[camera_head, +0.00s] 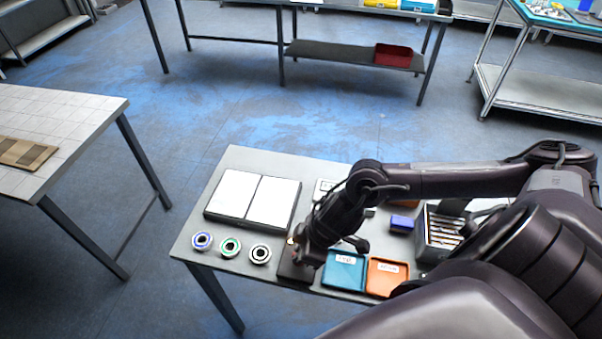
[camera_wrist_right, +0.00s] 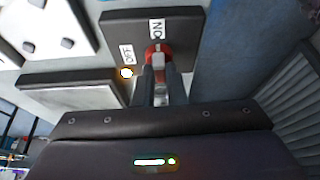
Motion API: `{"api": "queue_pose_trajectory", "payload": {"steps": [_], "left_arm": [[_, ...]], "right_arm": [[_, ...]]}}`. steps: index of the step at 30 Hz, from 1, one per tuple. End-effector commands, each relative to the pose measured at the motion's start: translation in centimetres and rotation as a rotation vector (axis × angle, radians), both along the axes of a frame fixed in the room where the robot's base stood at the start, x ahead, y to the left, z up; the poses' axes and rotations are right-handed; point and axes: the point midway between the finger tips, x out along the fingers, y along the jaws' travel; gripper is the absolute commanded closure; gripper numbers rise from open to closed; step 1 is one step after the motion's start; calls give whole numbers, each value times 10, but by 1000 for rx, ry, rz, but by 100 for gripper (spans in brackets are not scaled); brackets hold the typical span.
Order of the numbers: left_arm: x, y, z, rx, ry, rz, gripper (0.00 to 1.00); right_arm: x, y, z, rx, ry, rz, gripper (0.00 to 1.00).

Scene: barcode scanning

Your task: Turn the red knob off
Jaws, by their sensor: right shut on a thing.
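The red knob (camera_wrist_right: 153,48) sits on a dark box (camera_wrist_right: 185,27) in the right wrist view. The box carries a white ON label (camera_wrist_right: 156,30) and a white OFF label (camera_wrist_right: 126,54), with a small glowing light (camera_wrist_right: 127,72) near the OFF label. My right gripper (camera_wrist_right: 160,70) is shut on the red knob, its two fingers covering part of it. In the head view my right gripper (camera_head: 302,258) is over the dark box (camera_head: 290,270) at the table's front edge, and the hand hides most of the knob. My left gripper is out of view.
On the table, a panel with two white plates (camera_head: 238,195) and several round buttons (camera_head: 230,247) lie left of the box. A blue tray (camera_head: 343,272), an orange tray (camera_head: 386,277), a blue box (camera_head: 401,223) and a metal bin (camera_head: 440,232) stand to the right.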

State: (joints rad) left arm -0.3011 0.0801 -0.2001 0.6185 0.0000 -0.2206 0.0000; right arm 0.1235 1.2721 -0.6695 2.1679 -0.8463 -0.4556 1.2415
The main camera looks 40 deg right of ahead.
Motion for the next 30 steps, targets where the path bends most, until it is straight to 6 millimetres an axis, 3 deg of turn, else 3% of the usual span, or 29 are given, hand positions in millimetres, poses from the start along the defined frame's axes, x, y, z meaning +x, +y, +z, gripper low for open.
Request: {"api": "queue_pose_trajectory", "payload": {"steps": [15, 30], "left_arm": [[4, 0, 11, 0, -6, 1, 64], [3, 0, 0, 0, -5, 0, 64]], "right_arm": [[4, -2, 1, 0, -2, 402, 100], [8, -2, 0, 0, -5, 878, 100]]}}
